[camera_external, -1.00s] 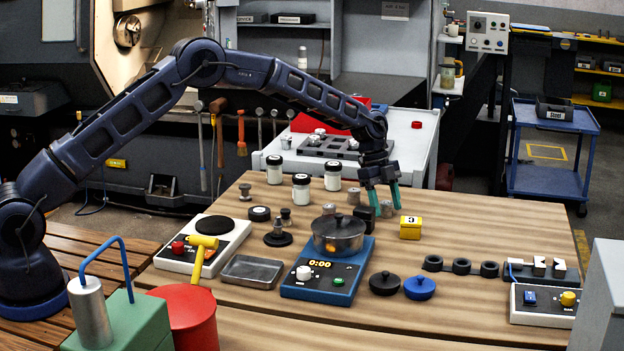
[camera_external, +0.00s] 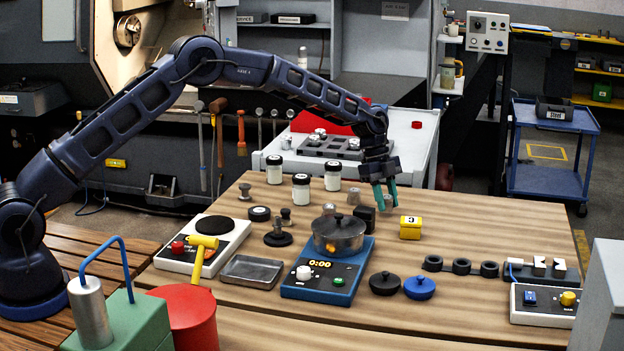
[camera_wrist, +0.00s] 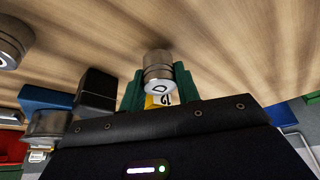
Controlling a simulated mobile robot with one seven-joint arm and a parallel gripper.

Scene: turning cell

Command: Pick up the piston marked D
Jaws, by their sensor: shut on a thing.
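The piston marked D (camera_wrist: 157,66) is a short metal cylinder with a letter D on its face in the wrist view. My gripper (camera_wrist: 159,88) is shut on it, with a green finger on each side. In the external view my gripper (camera_external: 385,196) points down over the back right part of the wooden table, and the piston shows only as a small grey shape between the teal fingers. I cannot tell whether the piston is clear of the table.
A blue cooker (camera_external: 327,276) with a metal pot (camera_external: 338,236) is front left. Another piston (camera_external: 353,196) stands left.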

